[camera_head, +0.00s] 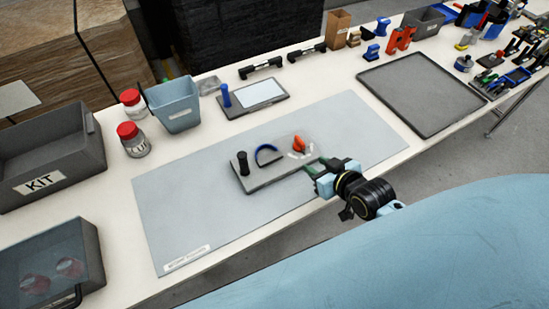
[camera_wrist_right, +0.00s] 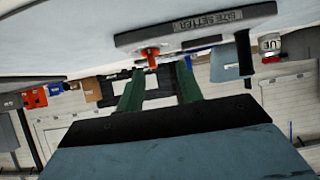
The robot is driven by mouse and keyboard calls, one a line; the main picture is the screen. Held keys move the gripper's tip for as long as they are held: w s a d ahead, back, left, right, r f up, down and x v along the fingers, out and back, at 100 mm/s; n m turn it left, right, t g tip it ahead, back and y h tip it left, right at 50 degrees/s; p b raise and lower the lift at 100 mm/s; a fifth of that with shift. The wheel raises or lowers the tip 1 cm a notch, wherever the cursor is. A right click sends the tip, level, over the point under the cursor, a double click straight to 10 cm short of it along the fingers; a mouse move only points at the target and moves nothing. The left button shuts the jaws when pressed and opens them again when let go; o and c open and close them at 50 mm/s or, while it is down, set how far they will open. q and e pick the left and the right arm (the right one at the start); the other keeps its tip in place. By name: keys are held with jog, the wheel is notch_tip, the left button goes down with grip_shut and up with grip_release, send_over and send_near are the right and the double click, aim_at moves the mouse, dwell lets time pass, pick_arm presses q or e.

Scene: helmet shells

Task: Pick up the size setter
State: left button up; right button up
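The size setter (camera_head: 270,178) is a flat grey board lying on the grey mat (camera_head: 180,215). It carries a black upright post (camera_head: 243,163), a blue arc (camera_head: 266,154) and an orange piece (camera_head: 299,144). My right gripper (camera_head: 317,166) is at the board's right end in the head view. In the right wrist view, the labelled edge of the size setter (camera_wrist_right: 205,28) shows upside down at the top. The green fingers of my right gripper (camera_wrist_right: 158,82) are apart there, with nothing held between them. Whether they touch the board is unclear. My left gripper is out of view.
A KIT bin (camera_head: 45,165), red-lidded jars (camera_head: 133,139) and a blue-grey bin (camera_head: 173,104) stand left of the mat. A board with a white panel (camera_head: 255,97) lies behind it. An empty dark tray (camera_head: 422,92) lies to the right. The mat around the setter is clear.

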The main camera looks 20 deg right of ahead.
aim_at(299, 138)
jog(key=w, duration=0.3)
jog(key=w+d+t, duration=0.1)
jog(key=w, duration=0.2)
jog(key=w+t+b, duration=0.1)
jog(key=w, duration=0.2)
jog(key=shift+d+f, duration=0.3)
jog(key=shift+f, duration=0.05)
jog(key=shift+a+f+b+x, duration=0.1)
jog(key=shift+f+b+x, duration=0.15)
jog(key=shift+x, duration=1.2)
jog(key=shift+a+f+b+x, duration=0.1)
jog(key=shift+f+b+x, duration=0.1)
jog(key=shift+x, duration=1.25)
jog(key=shift+s+r, duration=0.1)
jog(key=shift+s, duration=0.1)
grip_shut()
